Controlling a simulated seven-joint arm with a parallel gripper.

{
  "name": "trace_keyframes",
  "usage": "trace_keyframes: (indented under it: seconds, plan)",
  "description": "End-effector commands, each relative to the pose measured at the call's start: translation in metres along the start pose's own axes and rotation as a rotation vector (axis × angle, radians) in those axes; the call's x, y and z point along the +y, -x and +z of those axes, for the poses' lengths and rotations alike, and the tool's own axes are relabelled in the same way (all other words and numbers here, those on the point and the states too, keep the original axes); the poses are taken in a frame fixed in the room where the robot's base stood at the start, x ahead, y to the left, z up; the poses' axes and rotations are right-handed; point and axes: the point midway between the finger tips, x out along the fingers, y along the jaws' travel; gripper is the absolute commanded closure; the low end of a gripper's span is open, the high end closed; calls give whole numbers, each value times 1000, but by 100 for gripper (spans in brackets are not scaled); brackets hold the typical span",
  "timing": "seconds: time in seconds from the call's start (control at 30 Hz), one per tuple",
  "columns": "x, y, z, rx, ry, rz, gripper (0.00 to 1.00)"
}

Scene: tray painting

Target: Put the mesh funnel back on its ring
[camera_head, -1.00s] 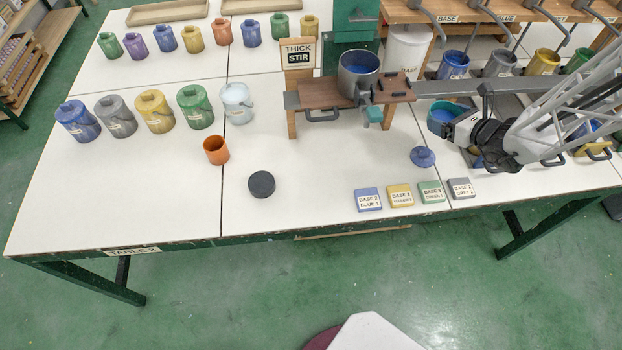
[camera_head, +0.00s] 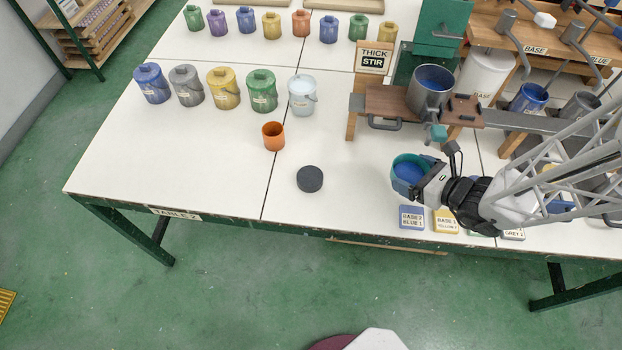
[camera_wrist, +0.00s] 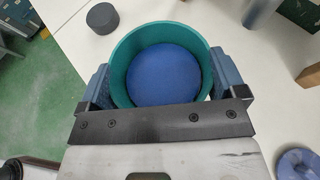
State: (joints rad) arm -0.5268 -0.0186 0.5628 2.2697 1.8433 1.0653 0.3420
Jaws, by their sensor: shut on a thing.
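My gripper (camera_head: 428,190) is shut around an open, round teal vessel with a flat blue inside (camera_head: 408,170). It also shows between the two fingers in the wrist view (camera_wrist: 165,75). It sits upright with its opening up. No mesh can be made out on it, so I cannot tell for sure that it is the mesh funnel. In the head view it overlaps the table in front of the stirring stand; whether it touches the table is unclear. A blue round piece with a raised middle (camera_wrist: 298,163) lies on the table in the wrist view. No ring for the funnel can be clearly picked out.
The stirring stand (camera_head: 385,103) holds a grey pot with blue paint (camera_head: 431,88). Labelled tiles, such as the blue one (camera_head: 411,217), lie near the front edge. A black disc (camera_head: 310,179) and an orange cup (camera_head: 273,136) stand left. The table's left front is clear.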

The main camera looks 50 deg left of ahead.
Motion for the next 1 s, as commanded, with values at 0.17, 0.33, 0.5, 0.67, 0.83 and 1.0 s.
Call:
trace_keyframes:
  seconds: [0.17, 0.33, 0.5, 0.67, 0.83, 1.0]
  plan:
    - [32, -14, 5, 0, 17, 42, 37]
    - [63, -26, 9, 0, 32, 82, 37]
    - [99, -36, 12, 0, 51, 126, 37]
    - [132, -44, 14, 0, 69, 166, 37]
    - [166, -50, 14, 0, 86, 209, 37]
    - [192, -53, 14, 0, 100, 241, 37]
